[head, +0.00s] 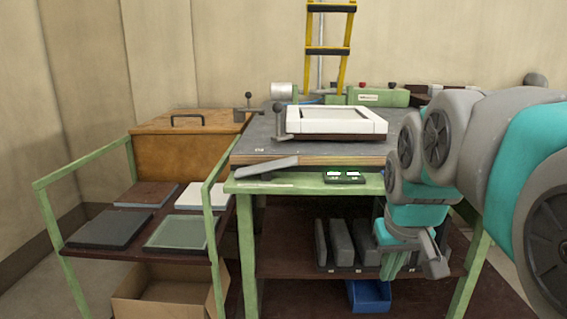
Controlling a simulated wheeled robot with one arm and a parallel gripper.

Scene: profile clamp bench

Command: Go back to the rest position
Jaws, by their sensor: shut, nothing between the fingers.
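My gripper (437,262) is at the lower right in the head view, in front of the bench (274,186). It hangs below the bench top, in front of the lower shelf. It is shut and holds nothing. It is apart from the white frame (333,112) that lies on the dark bench top.
Grey blocks (341,243) stand on the lower shelf, with a blue bin (369,296) below. A cardboard box (163,292) sits under the cart. A yellow ladder (328,51) stands behind.

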